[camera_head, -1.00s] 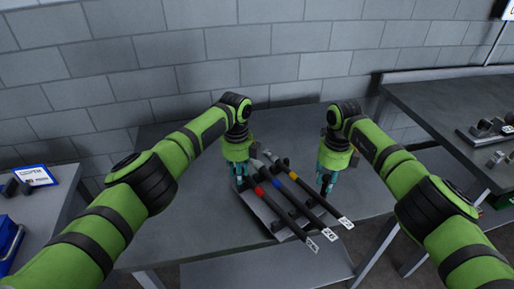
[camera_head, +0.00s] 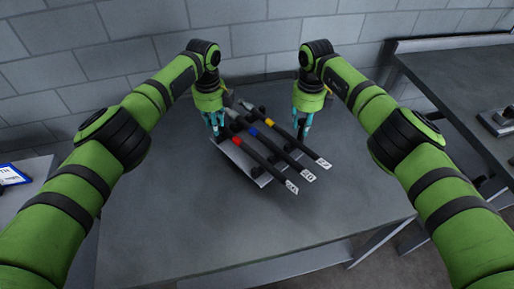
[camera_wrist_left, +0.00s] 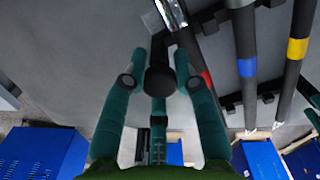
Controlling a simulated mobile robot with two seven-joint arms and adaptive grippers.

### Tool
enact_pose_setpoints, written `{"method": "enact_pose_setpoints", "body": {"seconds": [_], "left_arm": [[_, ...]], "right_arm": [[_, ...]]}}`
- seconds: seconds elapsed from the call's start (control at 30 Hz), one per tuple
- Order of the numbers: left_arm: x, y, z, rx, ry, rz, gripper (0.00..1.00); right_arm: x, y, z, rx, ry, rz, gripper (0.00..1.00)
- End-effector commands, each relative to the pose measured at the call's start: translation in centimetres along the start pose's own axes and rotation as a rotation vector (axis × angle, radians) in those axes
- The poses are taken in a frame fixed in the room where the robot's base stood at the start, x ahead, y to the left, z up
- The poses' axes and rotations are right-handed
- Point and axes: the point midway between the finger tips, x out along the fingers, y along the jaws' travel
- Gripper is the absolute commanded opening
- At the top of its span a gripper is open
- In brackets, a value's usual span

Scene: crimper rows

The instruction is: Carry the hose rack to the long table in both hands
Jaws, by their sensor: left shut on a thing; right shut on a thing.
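The hose rack (camera_head: 232,152) is a grey tray-like frame. It carries three black hoses with red, blue and yellow bands and white end tags. My left gripper (camera_head: 216,131) is shut on the rack's left side; in the left wrist view its fingers (camera_wrist_left: 160,72) close around a black knob-like grip. My right gripper (camera_head: 302,127) is shut on the rack's right side, its contact partly hidden. The rack is over the grey table (camera_head: 185,215) in front of me. I cannot tell whether it touches the top.
Another dark table (camera_head: 455,85) stands at the right with metal parts (camera_head: 497,120) on it. At the left edge a surface holds a blue-edged sign (camera_head: 12,174). A block wall (camera_head: 130,50) closes the back. Blue bins (camera_wrist_left: 40,152) show in the left wrist view.

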Motion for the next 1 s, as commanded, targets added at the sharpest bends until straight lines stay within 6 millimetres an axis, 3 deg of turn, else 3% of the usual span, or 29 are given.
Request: {"method": "enact_pose_setpoints", "body": {"seconds": [0.03,0.5,1.0], "left_arm": [[-1.1,-0.5,-0.3,0.007,0.002,-0.013,0.0],[-1.0,-0.5,-0.3,0.007,0.002,-0.013,0.0],[0.5,-0.5,-0.3,0.007,0.002,-0.013,0.0]], "right_arm": [[-1.0,0.3,0.4,-0.007,-0.01,0.004,0.0],[-0.9,0.3,0.4,-0.007,-0.01,0.004,0.0],[0.6,0.3,0.4,-0.007,-0.01,0.003,0.0]]}}
